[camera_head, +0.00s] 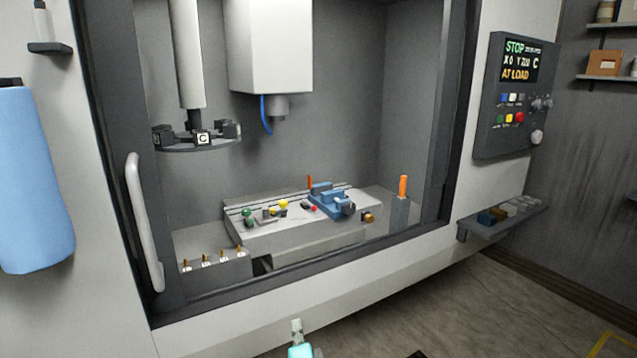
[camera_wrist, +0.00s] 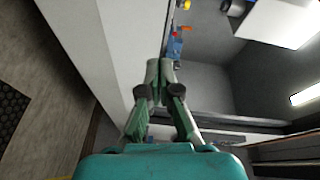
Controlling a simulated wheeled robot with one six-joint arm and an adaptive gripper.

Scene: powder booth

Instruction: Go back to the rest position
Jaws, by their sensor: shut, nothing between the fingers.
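My gripper (camera_wrist: 159,72) is shut and empty in the wrist view, its fingertips together. The wrist view shows the machine's light front panel and opening beyond the fingers. In the head view a small part of my gripper (camera_head: 297,328) shows at the bottom middle, in front of the machine and below its opening. It is apart from the machine's table and everything on it.
The machine table (camera_head: 290,238) carries a blue vise (camera_head: 330,203) and several small coloured parts. A door handle (camera_head: 143,222) stands out at the left. A control panel (camera_head: 513,97) and a small shelf (camera_head: 505,219) jut out at the right. Floor (camera_head: 480,310) at lower right looks clear.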

